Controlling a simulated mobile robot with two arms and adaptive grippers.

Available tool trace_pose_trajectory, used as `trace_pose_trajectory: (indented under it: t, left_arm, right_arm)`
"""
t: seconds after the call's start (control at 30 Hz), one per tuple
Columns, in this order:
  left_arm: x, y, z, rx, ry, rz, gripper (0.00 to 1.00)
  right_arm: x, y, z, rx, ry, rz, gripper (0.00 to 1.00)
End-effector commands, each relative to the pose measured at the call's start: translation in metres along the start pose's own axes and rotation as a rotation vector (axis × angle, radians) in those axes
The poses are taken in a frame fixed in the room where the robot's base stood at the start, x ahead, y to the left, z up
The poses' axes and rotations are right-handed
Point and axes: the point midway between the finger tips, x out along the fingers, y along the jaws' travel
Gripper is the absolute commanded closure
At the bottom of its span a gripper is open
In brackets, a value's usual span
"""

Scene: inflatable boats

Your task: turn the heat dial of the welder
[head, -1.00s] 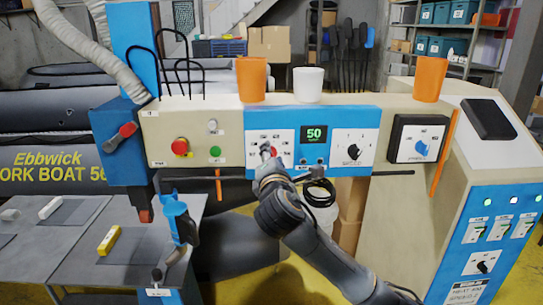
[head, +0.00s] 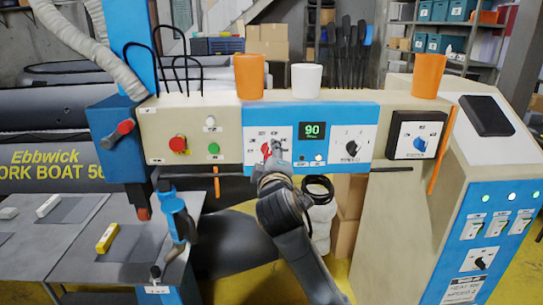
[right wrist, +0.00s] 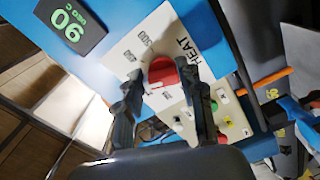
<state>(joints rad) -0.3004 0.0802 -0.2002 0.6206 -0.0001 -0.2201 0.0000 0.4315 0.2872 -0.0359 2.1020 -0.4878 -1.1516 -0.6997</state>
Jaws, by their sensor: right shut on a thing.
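The heat dial is a red knob (head: 265,149) on a white plate at the left of the welder's blue panel (head: 342,111). My right gripper (head: 277,153) is at the dial and partly covers it. In the right wrist view the red heat dial (right wrist: 163,72) sits between the two fingers of my right gripper (right wrist: 162,80), which are shut on it, beside the printed word HEAT. The green display (head: 312,131) reads 90, and it also shows in the right wrist view (right wrist: 69,25). My left gripper is not in view.
A black speed dial (head: 352,148) and a blue dial (head: 420,146) are to the right. A red button (head: 178,145) and a green button (head: 213,148) are to the left. Orange and white cups (head: 307,77) stand on top. A black cable loop (head: 318,188) hangs below the panel.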

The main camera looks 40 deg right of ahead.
Motion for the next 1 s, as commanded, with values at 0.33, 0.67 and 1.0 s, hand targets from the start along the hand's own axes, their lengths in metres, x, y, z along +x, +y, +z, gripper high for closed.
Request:
trace_pose_trajectory:
  t: [0.33, 0.67, 1.0]
  left_arm:
    - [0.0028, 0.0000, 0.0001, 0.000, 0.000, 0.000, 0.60]
    - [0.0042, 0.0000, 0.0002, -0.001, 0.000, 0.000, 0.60]
    - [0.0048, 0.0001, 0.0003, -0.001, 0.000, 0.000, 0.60]
  right_arm:
    - [-0.0001, -0.0045, 0.0005, 0.327, -0.002, -0.004, 0.93]
    - [0.0000, -0.0059, 0.0003, 0.566, -0.002, -0.004, 0.93]
    - [0.0001, -0.0066, 0.0000, 0.681, -0.002, -0.004, 0.93]
